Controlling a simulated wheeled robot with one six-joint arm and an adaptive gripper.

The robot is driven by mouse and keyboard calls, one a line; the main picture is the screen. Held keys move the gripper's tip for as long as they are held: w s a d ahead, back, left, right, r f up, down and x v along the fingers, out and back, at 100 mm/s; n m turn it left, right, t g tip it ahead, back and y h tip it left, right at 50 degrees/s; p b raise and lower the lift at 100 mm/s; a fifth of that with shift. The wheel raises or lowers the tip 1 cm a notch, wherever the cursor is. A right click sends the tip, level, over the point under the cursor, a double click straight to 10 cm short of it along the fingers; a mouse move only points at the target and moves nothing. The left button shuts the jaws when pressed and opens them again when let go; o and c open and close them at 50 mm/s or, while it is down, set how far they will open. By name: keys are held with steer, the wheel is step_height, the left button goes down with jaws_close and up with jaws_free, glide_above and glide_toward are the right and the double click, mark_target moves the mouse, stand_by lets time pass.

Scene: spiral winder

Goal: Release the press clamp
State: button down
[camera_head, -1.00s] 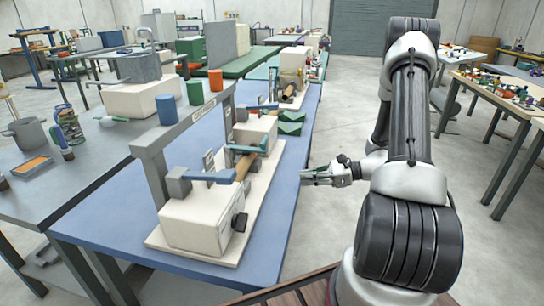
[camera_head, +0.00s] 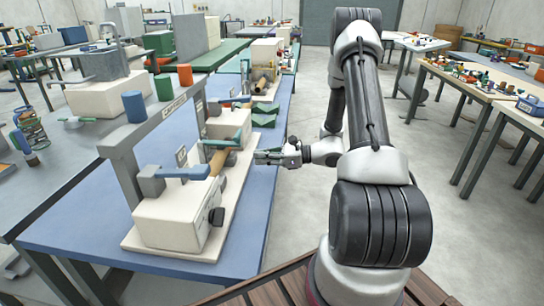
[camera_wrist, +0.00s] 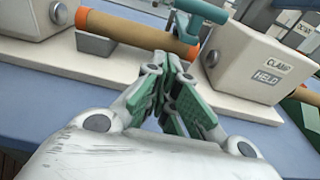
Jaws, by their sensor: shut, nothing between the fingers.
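The spiral winder stands on a pale base plate (camera_head: 170,240) on the blue table. Its far white block (camera_head: 230,122) carries a teal lever (camera_head: 222,143). In the wrist view this block (camera_wrist: 240,88) has labels reading "CLAMP" and "HELD" (camera_wrist: 268,78), and the teal lever (camera_wrist: 202,10) is partly cut off by the top edge. An orange-brown tube (camera_wrist: 130,33) lies between the two blocks. My gripper (camera_head: 262,157) is beside the winder, right of the tube; in the wrist view its fingertips (camera_wrist: 172,68) are together and empty, in front of the tube and left of the labelled block.
The near white block (camera_head: 170,218) has a blue lever (camera_head: 182,172) and a black knob (camera_head: 217,216). A grey frame (camera_head: 125,155) rises over the winder. Green angled pieces (camera_head: 264,114) lie beyond. Floor right of the table is clear.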

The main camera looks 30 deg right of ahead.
steer(key=x, duration=0.3)
steer(key=shift+w+a+f, duration=0.1)
steer(key=shift+w+a, duration=0.05)
steer(key=shift+a, duration=0.15)
steer(key=r, duration=0.2)
steer(key=a+r, duration=0.1)
steer(key=shift+w, duration=0.35)
steer(key=shift+r, duration=0.4)
steer(key=shift+w, duration=0.1)
